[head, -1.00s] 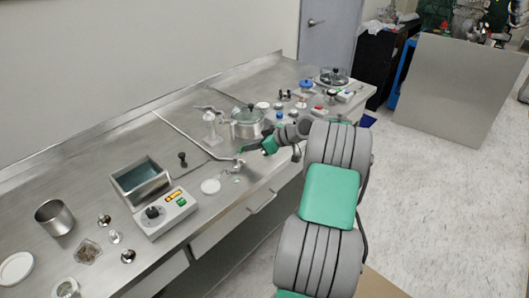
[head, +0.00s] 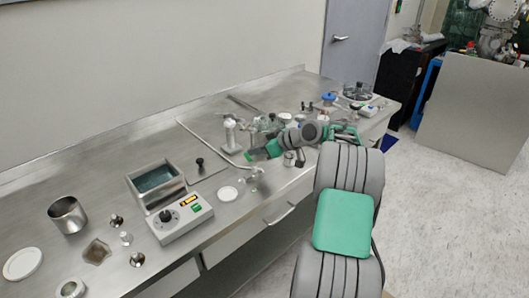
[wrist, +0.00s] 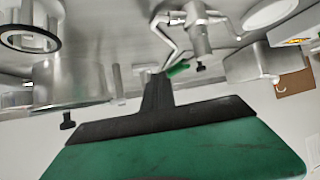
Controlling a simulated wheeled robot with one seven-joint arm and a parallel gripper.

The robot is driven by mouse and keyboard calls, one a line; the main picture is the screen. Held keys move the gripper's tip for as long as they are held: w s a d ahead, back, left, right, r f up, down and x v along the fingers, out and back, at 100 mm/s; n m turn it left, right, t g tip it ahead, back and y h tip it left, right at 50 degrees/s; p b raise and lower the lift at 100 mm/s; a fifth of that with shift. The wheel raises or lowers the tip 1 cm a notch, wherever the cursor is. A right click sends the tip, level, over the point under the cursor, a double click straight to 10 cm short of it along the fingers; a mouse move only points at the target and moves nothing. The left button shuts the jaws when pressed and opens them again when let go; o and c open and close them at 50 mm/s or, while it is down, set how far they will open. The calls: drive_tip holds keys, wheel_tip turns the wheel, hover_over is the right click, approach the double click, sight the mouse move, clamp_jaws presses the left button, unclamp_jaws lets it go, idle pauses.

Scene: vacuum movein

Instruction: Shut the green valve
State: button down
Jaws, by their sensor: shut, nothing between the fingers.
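The green valve handle (wrist: 178,70) shows in the wrist view as a small green lever beside a grey metal fitting (wrist: 201,40). My gripper (wrist: 157,82) is shut and empty, its dark fingers just short of the handle in that picture; I cannot tell whether they touch. In the head view my gripper (head: 258,154) is over the steel bench, close to the bent metal pipe and its fitting (head: 253,181). The green handle is not clear there.
A heating bath (head: 158,183) with a control box (head: 180,217) stands left of the fitting, with a white lid (head: 227,193) nearer. A clear bottle (head: 229,136) and glassware stand behind my gripper. A steel beaker (head: 68,214) is far left.

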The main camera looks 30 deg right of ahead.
drive_tip(key=shift+a, duration=0.1)
drive_tip(key=shift+s, duration=0.1)
drive_tip(key=shift+s+a+b, duration=0.2)
drive_tip(key=shift+s+b, duration=0.3)
drive_tip(key=shift+s, duration=0.2)
drive_tip(key=shift+d+r+p, duration=0.2)
drive_tip(key=shift+r+p, duration=0.05)
drive_tip(key=shift+p, duration=0.1)
drive_tip(key=d+r+p, duration=0.4)
drive_tip(key=d+r, duration=0.3)
drive_tip(key=d, duration=0.4)
drive_tip(key=shift+w+d, duration=0.15)
drive_tip(key=shift+r, duration=0.1)
